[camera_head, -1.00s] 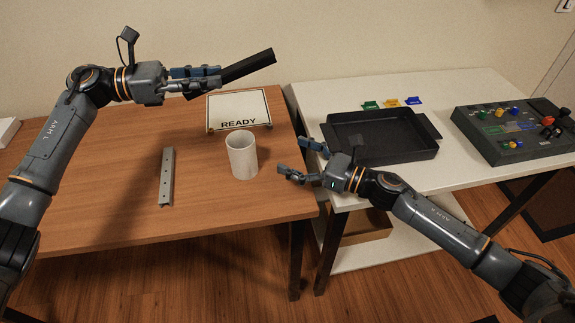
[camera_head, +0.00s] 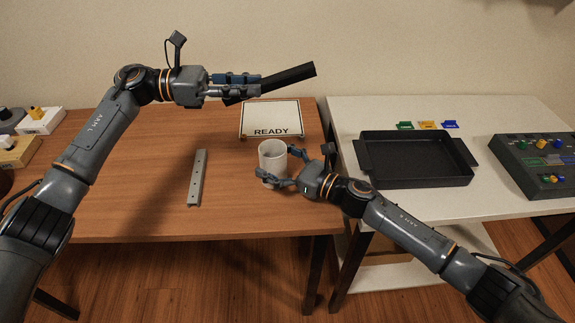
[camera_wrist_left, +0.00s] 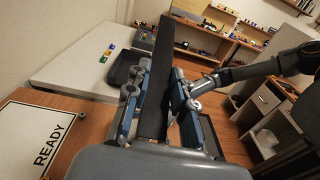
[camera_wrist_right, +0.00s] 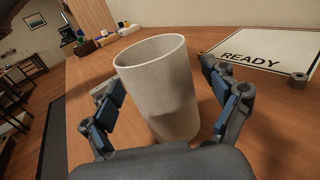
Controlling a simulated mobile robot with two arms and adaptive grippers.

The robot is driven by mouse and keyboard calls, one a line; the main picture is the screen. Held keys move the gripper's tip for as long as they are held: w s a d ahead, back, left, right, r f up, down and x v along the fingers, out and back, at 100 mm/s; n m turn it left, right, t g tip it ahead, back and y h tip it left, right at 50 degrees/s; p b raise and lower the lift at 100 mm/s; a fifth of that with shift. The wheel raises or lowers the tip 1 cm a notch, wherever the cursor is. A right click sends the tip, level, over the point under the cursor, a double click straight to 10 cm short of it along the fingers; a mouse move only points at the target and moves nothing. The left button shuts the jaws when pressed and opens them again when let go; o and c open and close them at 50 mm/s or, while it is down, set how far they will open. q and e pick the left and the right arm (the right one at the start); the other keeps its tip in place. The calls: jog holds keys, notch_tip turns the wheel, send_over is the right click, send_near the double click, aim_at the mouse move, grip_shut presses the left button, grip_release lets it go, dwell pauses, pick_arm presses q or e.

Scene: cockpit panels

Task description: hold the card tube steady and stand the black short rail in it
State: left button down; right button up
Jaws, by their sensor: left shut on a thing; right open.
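The black short rail (camera_head: 290,77) is held by my left gripper (camera_head: 238,84), which is shut on it above the wooden table. The rail slants up to the right in the head view. It also shows between the fingers in the left wrist view (camera_wrist_left: 158,80). The white card tube (camera_head: 270,158) stands upright on the wooden table, its open end up. My right gripper (camera_head: 282,170) is open with its fingers on either side of the tube. In the right wrist view the tube (camera_wrist_right: 162,90) stands between the open fingers, with gaps visible beside it.
A grey rail (camera_head: 198,178) lies on the wooden table left of the tube. A READY board (camera_head: 270,118) lies behind the tube. On the white table are a black tray (camera_head: 415,180) and a control box (camera_head: 545,165). Other control boxes (camera_head: 40,122) stand far left.

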jog(key=shift+w+a, duration=0.15)
jog(key=shift+a, duration=0.05)
jog(key=c, duration=1.2)
pick_arm(q)
notch_tip(320, 180, down, 13)
dwell(0.9)
jog(key=c, duration=1.1)
grip_release()
jog(key=shift+o, duration=0.2)
jog(key=a, duration=1.2)
jog(key=shift+w+r, duration=0.2)
jog(key=shift+r, duration=0.05)
